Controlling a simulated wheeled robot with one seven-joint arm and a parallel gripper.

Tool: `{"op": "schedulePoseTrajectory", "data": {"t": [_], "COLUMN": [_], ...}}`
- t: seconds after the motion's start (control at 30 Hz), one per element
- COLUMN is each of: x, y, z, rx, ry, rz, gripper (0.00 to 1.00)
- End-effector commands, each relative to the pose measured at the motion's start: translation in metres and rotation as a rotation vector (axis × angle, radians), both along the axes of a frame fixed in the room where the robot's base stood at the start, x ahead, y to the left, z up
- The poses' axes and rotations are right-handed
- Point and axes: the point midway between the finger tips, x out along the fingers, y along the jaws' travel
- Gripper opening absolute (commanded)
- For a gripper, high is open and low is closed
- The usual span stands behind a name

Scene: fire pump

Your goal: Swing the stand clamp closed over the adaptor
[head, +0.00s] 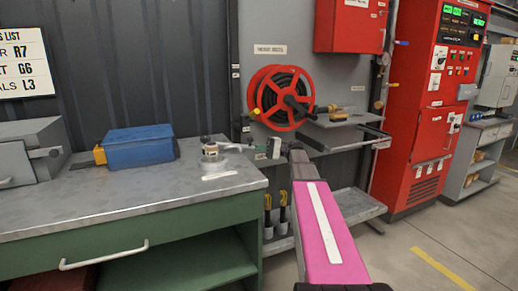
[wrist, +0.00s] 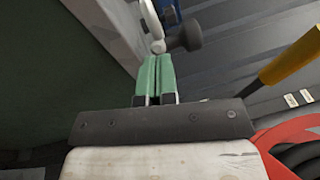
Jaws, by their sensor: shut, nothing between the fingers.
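The stand (head: 210,152) sits on the right part of the metal-topped bench, with a brass-coloured piece, apparently the adaptor (head: 206,142), upright in it. In the wrist view, a pale clamp arm (wrist: 150,18) with a dark round knob (wrist: 185,37) shows just beyond my fingertips. I cannot tell how far the clamp is swung. My gripper (head: 259,154) is at the bench's right edge, to the right of the stand. Its green fingers (wrist: 157,60) are together and empty, close to the knob; contact cannot be told. The adaptor is not clear in the wrist view.
A blue bin (head: 139,146) stands left of the stand on the bench (head: 110,190), with a grey box (head: 28,150) farther left. A red hose reel (head: 281,97) hangs behind my gripper. A shelf (head: 345,120) lies to its right. The bench front is clear.

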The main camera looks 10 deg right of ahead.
Motion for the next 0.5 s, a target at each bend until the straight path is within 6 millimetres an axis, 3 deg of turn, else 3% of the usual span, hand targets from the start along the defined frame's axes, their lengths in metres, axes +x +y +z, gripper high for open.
{"op": "schedulePoseTrajectory", "data": {"t": [0.37,0.5], "x": [-0.032,-0.039], "y": [0.009,0.012], "z": [0.000,0.000], "rx": [0.001,0.001], "ry": [0.000,-0.001], "rz": [-0.224,-0.217], "gripper": [0.00,0.00]}}
